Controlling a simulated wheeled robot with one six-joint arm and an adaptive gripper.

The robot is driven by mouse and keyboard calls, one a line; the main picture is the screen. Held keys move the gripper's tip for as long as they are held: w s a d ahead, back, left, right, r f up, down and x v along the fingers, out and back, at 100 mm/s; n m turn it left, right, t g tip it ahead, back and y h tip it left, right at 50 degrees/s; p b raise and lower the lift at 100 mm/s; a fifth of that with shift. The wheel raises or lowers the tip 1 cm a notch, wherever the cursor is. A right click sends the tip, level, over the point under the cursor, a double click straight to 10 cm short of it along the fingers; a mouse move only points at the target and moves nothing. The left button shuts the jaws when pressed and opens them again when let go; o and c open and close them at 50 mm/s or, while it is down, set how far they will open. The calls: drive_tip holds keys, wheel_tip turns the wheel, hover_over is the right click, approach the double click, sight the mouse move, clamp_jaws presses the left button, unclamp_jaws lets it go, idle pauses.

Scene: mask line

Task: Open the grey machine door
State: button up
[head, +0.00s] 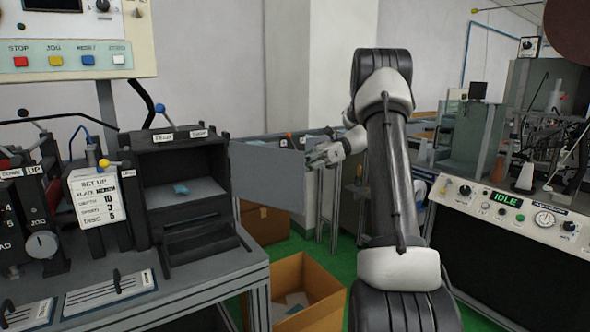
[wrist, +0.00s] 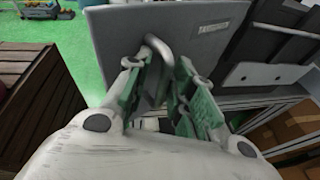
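The grey machine door (head: 266,176) stands swung open at the right side of the black machine cabinet (head: 190,190), whose inside shows. My gripper (head: 328,153) is beside the door's free edge in the head view. In the wrist view the door (wrist: 195,25) fills the upper middle, with a pale curved handle (wrist: 160,47) on it. My gripper's green-padded fingers (wrist: 168,75) are apart, with a gap between them. The handle is at the fingertips; whether a finger touches it I cannot tell.
An open cardboard box (head: 305,290) stands on the green floor below the door. A control bench (head: 505,235) with a dial is at the right. A wooden crate (wrist: 35,95) shows at the left of the wrist view.

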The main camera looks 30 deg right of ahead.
drive_tip(key=r+y, duration=0.1)
drive_tip(key=r, duration=0.2)
drive_tip(key=a+r+n+y, duration=0.1)
drive_tip(key=r, duration=0.2)
drive_tip(key=a+r+y, duration=0.1)
drive_tip(key=r, duration=0.2)
drive_tip(key=shift+w+a+n, duration=0.1)
drive_tip(key=shift+a+n, duration=0.05)
drive_tip(key=shift+n, duration=0.25)
drive_tip(key=f+h, duration=0.1)
drive_tip(key=f, duration=0.1)
drive_tip(key=d+f+m+h, duration=0.1)
drive_tip(key=f, duration=0.2)
drive_tip(key=d+f+h, duration=0.1)
drive_tip(key=f, duration=0.2)
drive_tip(key=shift+s+d+m, duration=0.2)
drive_tip(key=shift+s+m, duration=0.1)
drive_tip(key=shift+s, duration=0.05)
drive_tip(key=w+d, duration=0.5)
drive_tip(key=d, duration=0.1)
drive_tip(key=shift+w+d+f, duration=0.15)
drive_tip(key=shift+w+d, duration=0.05)
drive_tip(key=shift+w, duration=0.2)
